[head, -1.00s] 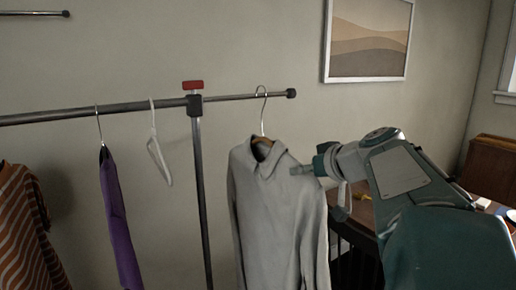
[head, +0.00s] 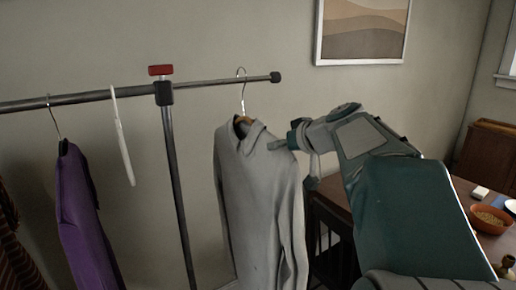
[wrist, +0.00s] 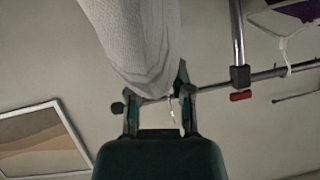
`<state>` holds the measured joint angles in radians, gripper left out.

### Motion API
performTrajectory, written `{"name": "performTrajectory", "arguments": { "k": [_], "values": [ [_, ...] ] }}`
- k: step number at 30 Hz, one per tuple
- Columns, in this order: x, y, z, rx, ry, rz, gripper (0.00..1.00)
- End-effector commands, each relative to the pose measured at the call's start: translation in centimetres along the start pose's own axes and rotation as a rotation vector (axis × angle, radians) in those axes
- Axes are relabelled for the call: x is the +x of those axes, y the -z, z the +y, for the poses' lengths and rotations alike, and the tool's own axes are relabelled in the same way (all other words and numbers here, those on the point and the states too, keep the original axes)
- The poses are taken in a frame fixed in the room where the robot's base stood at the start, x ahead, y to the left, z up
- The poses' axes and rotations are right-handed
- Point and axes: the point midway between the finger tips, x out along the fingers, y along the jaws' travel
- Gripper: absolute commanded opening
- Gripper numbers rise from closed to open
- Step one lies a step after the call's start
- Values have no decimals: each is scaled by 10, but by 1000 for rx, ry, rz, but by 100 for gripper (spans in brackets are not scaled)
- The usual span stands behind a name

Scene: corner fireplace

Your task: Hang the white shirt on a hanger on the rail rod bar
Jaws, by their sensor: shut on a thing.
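The light grey-white shirt (head: 255,200) hangs upright on a hanger with a wooden-looking neck and a metal hook (head: 242,92). The hook crosses the rail bar (head: 215,83) near its right end; I cannot tell for sure whether it rests on the bar or stands just in front. My gripper (head: 279,145) is shut on the shirt at its right shoulder. In the wrist view the shirt (wrist: 140,40) fills the space between my gripper's fingers (wrist: 157,88), and the metal hook (wrist: 172,108) shows beside the rail (wrist: 205,86). The hanger's body is hidden by the shirt.
A purple garment (head: 85,215) and an empty white hanger (head: 122,140) hang on the rail left of the post (head: 180,180). A striped garment (head: 18,250) is at far left. A wooden table (head: 340,195) with a bowl (head: 489,219) stands at right. A framed picture (head: 362,35) hangs behind.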

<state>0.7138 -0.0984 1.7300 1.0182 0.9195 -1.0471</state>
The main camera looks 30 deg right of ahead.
Motion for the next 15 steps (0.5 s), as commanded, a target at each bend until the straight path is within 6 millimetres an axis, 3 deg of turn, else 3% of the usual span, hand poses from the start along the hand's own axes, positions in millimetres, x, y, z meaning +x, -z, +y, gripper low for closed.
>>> {"name": "performTrajectory", "arguments": {
  "k": [15],
  "values": [
    [28,12,-3,-3,0,2,0]
  ]
}}
